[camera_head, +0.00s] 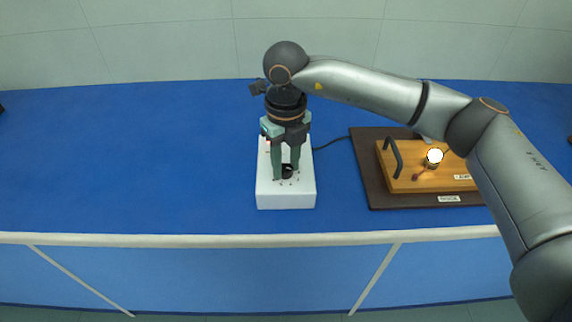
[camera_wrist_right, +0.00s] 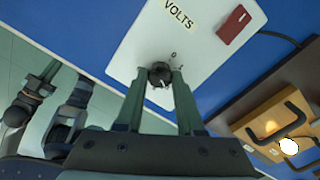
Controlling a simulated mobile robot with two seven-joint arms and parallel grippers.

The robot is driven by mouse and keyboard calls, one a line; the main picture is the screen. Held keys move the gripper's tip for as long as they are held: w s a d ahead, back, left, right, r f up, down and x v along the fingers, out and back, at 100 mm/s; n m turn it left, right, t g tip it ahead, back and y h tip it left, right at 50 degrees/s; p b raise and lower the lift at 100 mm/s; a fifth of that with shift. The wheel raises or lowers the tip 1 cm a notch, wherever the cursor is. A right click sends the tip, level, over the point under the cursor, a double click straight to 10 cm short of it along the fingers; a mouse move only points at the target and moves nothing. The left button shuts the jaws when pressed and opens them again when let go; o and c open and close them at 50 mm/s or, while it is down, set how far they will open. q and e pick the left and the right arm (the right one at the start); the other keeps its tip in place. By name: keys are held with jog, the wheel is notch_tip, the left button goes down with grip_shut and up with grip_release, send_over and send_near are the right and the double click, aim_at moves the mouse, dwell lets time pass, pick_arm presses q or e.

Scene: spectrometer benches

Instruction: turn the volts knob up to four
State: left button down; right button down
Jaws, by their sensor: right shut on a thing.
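The volts knob (camera_head: 287,171) is a small black round knob near the front of a white box (camera_head: 268,200). In the right wrist view the knob (camera_wrist_right: 159,73) sits below the VOLTS label (camera_wrist_right: 178,13), with the marks 0 and 1 showing beside it. My right gripper (camera_head: 286,173) points down over the box, its green fingers shut on the knob's two sides. The fingers (camera_wrist_right: 158,82) hide part of the dial. A pale mark shows on the knob, but I cannot tell which number it points to. My left gripper is not in view.
A red piece (camera_wrist_right: 233,24) sits on the box. To the right, a dark board (camera_head: 378,190) carries a wooden block (camera_head: 400,179) with a black handle (camera_head: 393,156) and a glowing lamp (camera_head: 434,156). A cable (camera_head: 330,143) runs between. The blue bench (camera_head: 130,160) is clear on the left.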

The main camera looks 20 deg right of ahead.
aim_at(285, 168)
jog(key=m, duration=0.4)
jog(key=shift+m+b, duration=0.3)
jog(key=shift+b, duration=0.1)
jog(key=shift+r+m, duration=0.1)
jog(key=shift+m, duration=2.2)
jog(key=c, duration=0.5)
grip_release()
notch_tip(285, 168, up, 12)
jog(key=shift+r, duration=0.25)
jog(key=shift+f, duration=0.1)
